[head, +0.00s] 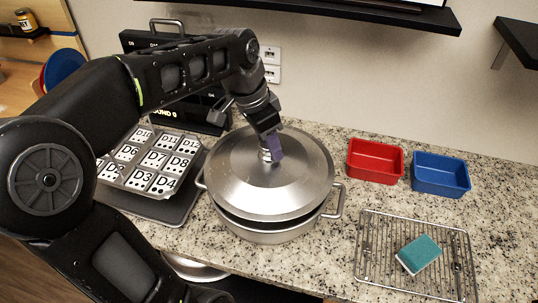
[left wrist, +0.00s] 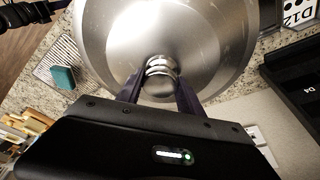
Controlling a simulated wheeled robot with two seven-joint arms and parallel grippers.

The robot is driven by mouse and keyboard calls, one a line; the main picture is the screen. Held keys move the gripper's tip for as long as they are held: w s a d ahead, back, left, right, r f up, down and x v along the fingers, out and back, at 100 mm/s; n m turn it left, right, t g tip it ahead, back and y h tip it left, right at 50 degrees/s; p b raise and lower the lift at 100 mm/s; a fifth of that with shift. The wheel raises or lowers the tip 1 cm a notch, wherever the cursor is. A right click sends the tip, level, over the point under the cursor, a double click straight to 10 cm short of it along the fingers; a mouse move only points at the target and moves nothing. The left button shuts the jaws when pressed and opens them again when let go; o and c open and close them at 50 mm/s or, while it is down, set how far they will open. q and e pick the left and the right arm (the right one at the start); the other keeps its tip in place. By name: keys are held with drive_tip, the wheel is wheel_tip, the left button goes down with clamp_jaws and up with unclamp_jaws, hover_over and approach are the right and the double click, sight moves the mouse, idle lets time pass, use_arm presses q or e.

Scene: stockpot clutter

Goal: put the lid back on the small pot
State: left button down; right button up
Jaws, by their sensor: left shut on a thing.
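A round steel lid (head: 245,185) with a ringed knob is over a steel pot (head: 270,236) with side handles on the counter. A dark gap shows between the lid's front edge and the pot's rim; the far side of the rim is hidden under the lid. My left gripper (head: 270,150) is shut on the lid's knob from above. In the left wrist view the fingers (left wrist: 160,90) flank the knob (left wrist: 160,66), and the lid (left wrist: 125,35) fills the upper middle. My right gripper is not in view.
A red bin (head: 375,161) and a blue bin (head: 441,175) stand right of the pot. A wire rack (head: 375,262) with a teal sponge (head: 418,254) lies in front of them. A tray of numbered tiles (head: 151,160) is at left. A steel round thing (head: 195,268) shows below the counter edge.

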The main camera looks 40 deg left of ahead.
sight(269, 156)
use_arm(q)
drive_tip(key=shift+f, duration=0.15)
drive_tip(key=shift+f, duration=1.75)
drive_tip(key=shift+f, duration=0.2)
drive_tip(key=c, duration=0.8)
unclamp_jaws()
drive_tip(key=shift+o, duration=0.2)
drive_tip(key=shift+r, duration=0.15)
drive_tip(key=v, duration=1.2)
